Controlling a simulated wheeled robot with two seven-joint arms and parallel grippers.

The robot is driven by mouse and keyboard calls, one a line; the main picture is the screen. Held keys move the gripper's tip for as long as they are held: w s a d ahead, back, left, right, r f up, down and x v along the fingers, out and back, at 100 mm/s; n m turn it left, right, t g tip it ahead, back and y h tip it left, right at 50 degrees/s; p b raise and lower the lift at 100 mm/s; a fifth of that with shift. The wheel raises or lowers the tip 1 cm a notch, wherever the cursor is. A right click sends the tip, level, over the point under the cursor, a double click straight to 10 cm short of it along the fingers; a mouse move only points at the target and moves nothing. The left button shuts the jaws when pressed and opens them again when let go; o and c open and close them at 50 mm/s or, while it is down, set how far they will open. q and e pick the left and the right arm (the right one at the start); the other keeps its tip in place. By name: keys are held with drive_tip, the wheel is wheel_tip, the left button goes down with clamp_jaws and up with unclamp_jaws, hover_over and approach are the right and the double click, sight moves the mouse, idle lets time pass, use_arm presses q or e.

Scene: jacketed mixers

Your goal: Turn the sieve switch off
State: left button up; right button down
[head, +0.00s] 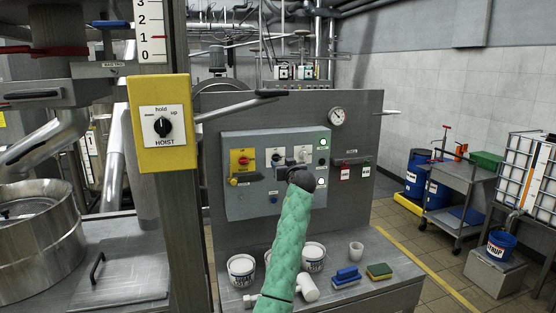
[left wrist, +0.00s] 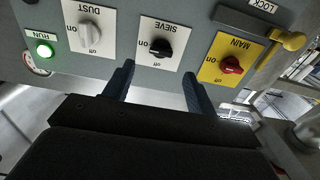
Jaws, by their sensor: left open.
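The sieve switch (left wrist: 160,48) is a black knob on a white plate, with "on" to its left and "off" below it in the left wrist view. Its pointer seems turned toward "on", but the knob is small. In the head view it shows on the grey control box (head: 240,203). My left gripper (left wrist: 158,72) is open and empty in front of the box. Its fingertips lie on either side of the knob in the picture, just short of it. In the head view my green-sleeved arm hides part of the box.
The red main knob (left wrist: 231,65) on a yellow plate and the white dust knob (left wrist: 90,32) flank the sieve switch. A green run lamp (left wrist: 43,50) is lit. A yellow hoist box (head: 162,124) stands left. Tubs, a blue brush (head: 346,277) and a sponge (head: 379,271) lie below.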

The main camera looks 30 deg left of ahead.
sight(278, 158)
use_arm(q)
drive_tip(key=p+x, duration=0.3)
drive_tip(key=x, duration=0.3)
drive_tip(key=shift+a+r+p, duration=0.1)
drive_tip(key=shift+p, duration=0.25)
drive_tip(key=shift+w+a, duration=0.35)
use_arm(e)
drive_tip(key=r, duration=0.1)
drive_tip(key=s+r, duration=0.2)
drive_tip(key=shift+s+d+r, duration=0.25)
drive_tip(key=shift+r, duration=0.1)
use_arm(q)
drive_tip(key=shift+c, duration=0.5)
use_arm(e)
drive_tip(key=shift+a, duration=0.1)
